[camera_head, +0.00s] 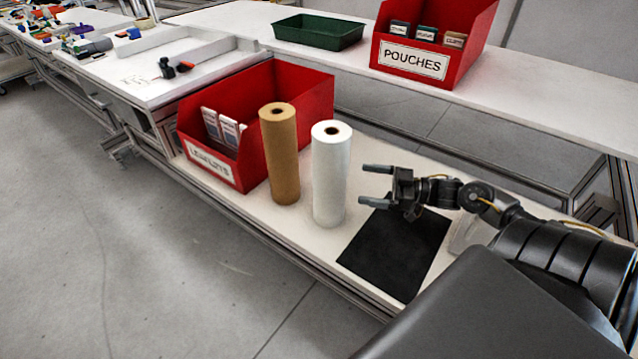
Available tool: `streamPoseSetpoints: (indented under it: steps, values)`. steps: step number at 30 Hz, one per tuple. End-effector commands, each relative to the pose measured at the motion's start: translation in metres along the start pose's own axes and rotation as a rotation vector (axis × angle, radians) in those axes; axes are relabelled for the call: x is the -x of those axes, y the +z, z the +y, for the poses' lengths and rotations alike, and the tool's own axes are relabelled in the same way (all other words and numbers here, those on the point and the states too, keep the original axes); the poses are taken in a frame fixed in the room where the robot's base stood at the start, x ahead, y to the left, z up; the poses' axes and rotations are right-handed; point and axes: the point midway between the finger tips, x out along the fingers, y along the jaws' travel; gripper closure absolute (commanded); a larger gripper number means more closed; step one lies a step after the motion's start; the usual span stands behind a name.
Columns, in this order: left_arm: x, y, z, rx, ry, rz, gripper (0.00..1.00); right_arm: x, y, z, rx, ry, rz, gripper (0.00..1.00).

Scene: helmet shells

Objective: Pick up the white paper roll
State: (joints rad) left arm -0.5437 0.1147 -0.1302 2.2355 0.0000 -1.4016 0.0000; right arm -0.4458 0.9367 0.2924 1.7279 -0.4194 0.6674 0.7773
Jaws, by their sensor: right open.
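The white paper roll (330,178) stands upright on the white bench, its dark core hole showing on top. My right gripper (368,185) is just right of the roll, with its two fingers spread apart and pointing left toward it. The fingers hold nothing, and a small gap shows between them and the roll. My left gripper is not in view.
A brown paper roll (280,155) stands upright close left of the white one. A red leaflets bin (308,95) is behind it. A black mat (385,255) lies under my right gripper. On the back shelf are a red pouches bin (468,65) and a green tray (318,36).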

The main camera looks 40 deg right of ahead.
Motion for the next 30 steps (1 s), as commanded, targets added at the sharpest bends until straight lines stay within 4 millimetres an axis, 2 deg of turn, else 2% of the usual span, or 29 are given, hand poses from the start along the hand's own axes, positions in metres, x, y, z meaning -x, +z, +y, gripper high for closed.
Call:
streamPoseSetpoints:
  steps: [4,12,21,25,30]
  values:
    - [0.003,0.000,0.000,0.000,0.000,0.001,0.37,-0.010,-0.001,0.000,0.001,0.000,0.003,0.00]
    - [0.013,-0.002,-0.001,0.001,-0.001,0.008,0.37,-0.050,-0.001,0.000,0.001,0.000,0.003,0.00]
    - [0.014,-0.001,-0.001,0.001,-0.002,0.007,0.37,-0.061,0.000,-0.002,0.000,0.000,0.001,0.00]
    - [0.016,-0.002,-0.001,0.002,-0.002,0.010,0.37,-0.081,0.002,-0.005,0.000,-0.001,0.004,0.00]
    - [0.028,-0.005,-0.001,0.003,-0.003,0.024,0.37,-0.102,0.003,-0.006,0.001,0.000,0.002,0.00]
